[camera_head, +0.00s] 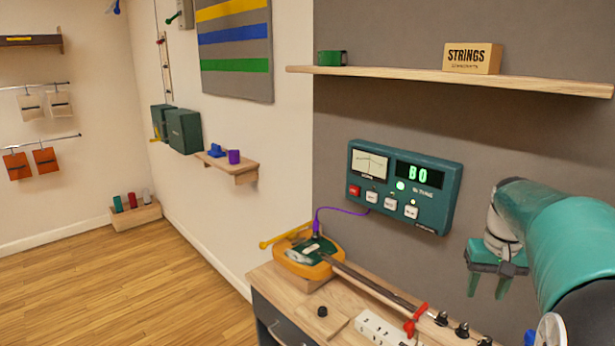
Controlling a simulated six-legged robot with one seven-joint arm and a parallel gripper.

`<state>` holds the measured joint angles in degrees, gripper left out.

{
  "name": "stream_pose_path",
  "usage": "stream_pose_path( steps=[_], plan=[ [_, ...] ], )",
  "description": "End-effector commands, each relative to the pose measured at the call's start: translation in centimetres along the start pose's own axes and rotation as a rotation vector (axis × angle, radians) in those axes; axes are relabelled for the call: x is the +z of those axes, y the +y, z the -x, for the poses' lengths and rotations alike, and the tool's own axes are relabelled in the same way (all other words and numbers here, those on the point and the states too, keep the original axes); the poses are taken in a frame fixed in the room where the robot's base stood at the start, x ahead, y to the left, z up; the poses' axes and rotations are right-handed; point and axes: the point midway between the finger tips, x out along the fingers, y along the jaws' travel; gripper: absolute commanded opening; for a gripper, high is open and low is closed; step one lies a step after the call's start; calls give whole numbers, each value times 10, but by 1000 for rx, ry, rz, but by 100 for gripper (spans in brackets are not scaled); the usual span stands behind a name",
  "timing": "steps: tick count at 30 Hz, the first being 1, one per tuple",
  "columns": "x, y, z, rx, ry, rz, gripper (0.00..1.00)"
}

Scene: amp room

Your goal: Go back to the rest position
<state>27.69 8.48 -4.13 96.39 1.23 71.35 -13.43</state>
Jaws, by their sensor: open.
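My gripper (489,284) hangs at the right of the view, at the end of my teal arm. Its two teal fingers point down and are apart, with nothing between them. It is in front of the grey wall, right of and below the teal meter panel (405,187), and apart from it in the picture. The panel has a dial, a green-lit display and several buttons.
A wooden bench (271,286) below carries a yellow-rimmed device (291,262), a power strip (383,330), a red clip (416,319) and several black knobs. A wall shelf (450,78) runs above the panel. The wooden floor (120,290) at left is clear.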

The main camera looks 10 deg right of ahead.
Motion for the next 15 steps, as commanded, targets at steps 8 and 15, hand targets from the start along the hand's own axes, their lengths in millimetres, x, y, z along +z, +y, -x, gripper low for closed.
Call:
stream_pose_path(
  steps=[8, 15],
  plan=[
    [72, -94, 33, -10, 144, 112, 43],
    [144, -151, 36, -35, 265, 202, 43]
  ],
)
